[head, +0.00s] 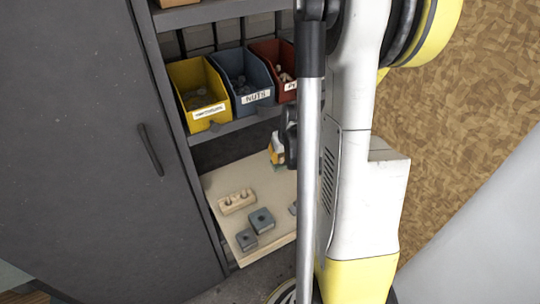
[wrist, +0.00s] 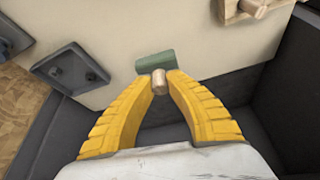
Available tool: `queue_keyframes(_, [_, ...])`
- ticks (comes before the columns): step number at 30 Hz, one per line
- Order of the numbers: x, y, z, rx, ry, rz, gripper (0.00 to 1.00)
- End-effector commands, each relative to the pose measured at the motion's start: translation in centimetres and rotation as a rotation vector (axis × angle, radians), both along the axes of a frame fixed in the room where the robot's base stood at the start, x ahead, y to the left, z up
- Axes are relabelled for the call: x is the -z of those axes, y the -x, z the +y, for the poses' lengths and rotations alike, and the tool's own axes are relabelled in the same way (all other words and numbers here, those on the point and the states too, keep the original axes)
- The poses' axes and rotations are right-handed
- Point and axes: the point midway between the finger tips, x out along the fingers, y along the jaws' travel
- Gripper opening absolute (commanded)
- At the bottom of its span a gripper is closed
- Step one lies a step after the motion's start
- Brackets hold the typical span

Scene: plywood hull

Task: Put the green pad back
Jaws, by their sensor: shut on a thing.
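In the wrist view, the green pad (wrist: 156,62) shows just beyond my gripper (wrist: 161,76), with a short round wooden handle (wrist: 160,84) on its near side. The two yellow fingers are shut on this handle. The pale board (wrist: 120,25) lies behind the pad; I cannot tell whether the pad touches it. In the head view, my gripper (head: 277,151) shows only partly, over the back of the pale board (head: 268,187), beside my arm. My arm hides the board's right part.
A wooden block with hollows (head: 237,201) and grey square blocks (head: 262,221) stand on the board. Above are yellow (head: 208,113), blue (head: 252,97) and red (head: 288,88) bins. A dark cabinet door (head: 100,150) is at left. A wooden piece with a peg (wrist: 240,12) is top right in the wrist view.

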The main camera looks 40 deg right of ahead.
Motion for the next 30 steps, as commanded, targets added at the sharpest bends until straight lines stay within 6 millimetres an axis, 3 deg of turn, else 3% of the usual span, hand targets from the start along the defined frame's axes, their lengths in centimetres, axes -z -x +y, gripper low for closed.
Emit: queue_keyframes(30, [4.2, -6.6, -1.5, -0.002, 0.001, -0.001, 0.0])
